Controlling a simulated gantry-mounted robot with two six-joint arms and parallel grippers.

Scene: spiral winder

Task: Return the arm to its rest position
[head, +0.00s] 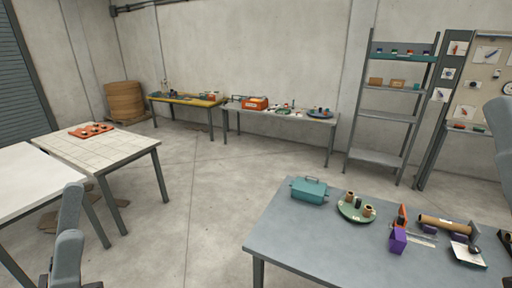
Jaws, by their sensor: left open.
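My left arm comes in at the bottom left corner, with rounded grey links and dark parts at the frame's lower edge. My left gripper (68,272) is only partly in view there; it is open, with nothing seen in it. It is beside the white-topped table and well apart from the blue-grey table. A grey link of my right arm shows at the right edge; my right gripper is not in view.
The blue-grey table (290,232) holds a teal box (310,190), a green tray (345,211) with small pots, a purple block (398,240) and a brown tube (443,224). A white-topped table (30,178) is at left. The floor between is clear.

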